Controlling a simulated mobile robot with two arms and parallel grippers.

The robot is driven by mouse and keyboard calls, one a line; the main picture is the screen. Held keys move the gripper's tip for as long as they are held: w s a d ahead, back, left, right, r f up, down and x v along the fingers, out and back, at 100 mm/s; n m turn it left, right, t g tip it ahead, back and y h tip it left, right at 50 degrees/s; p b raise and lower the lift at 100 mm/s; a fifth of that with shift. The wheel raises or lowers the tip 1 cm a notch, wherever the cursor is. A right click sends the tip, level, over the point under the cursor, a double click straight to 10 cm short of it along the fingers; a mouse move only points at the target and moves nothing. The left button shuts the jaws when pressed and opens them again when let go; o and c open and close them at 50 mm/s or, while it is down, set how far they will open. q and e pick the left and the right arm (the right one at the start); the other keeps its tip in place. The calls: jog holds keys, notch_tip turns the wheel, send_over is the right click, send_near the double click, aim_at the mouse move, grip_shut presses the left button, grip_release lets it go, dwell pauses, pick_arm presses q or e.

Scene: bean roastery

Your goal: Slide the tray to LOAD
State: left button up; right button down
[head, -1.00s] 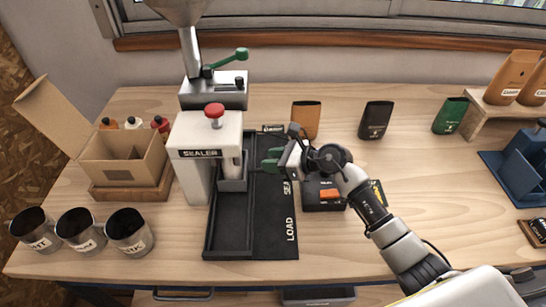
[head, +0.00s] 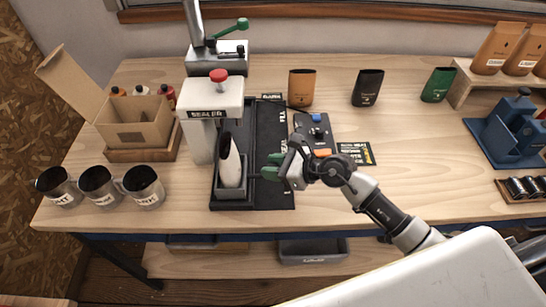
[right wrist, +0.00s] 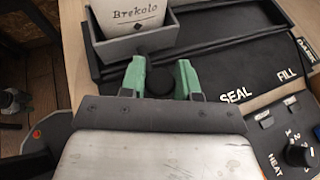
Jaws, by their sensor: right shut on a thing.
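The grey tray (head: 235,193) sits at the front end of the black track (head: 268,185), clear of the sealer head. It holds an upright white pouch (head: 231,168). In the right wrist view the pouch (right wrist: 128,18) reads "Brekolo" and the tray wall (right wrist: 137,45) is close ahead. My right gripper (head: 269,167) is beside the tray's right side. In the right wrist view its green fingers (right wrist: 160,80) are shut on the tray's dark knob. SEAL and FILL show on the track; the LOAD mark is hidden or unreadable. My left gripper is out of view.
The sealer (head: 212,112) stands behind the tray. A control box (head: 316,132) with a knob lies right of the track. Several metal cups (head: 143,187) and an open carton (head: 137,127) are at the left. Three coloured pouches (head: 367,88) stand at the back.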

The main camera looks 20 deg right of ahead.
jog(key=shift+s+a+f, duration=0.1)
jog(key=shift+s, duration=0.05)
dwell(0.3)
jog(key=c, duration=1.2)
grip_release()
jog(key=shift+s, duration=0.1)
jog(key=o, duration=0.4)
jog(key=shift+s, duration=0.1)
jog(key=shift+s+d, duration=0.1)
jog(key=shift+d, duration=0.2)
jog(key=shift+b+v, duration=1.25)
jog(key=shift+v, duration=3.95)
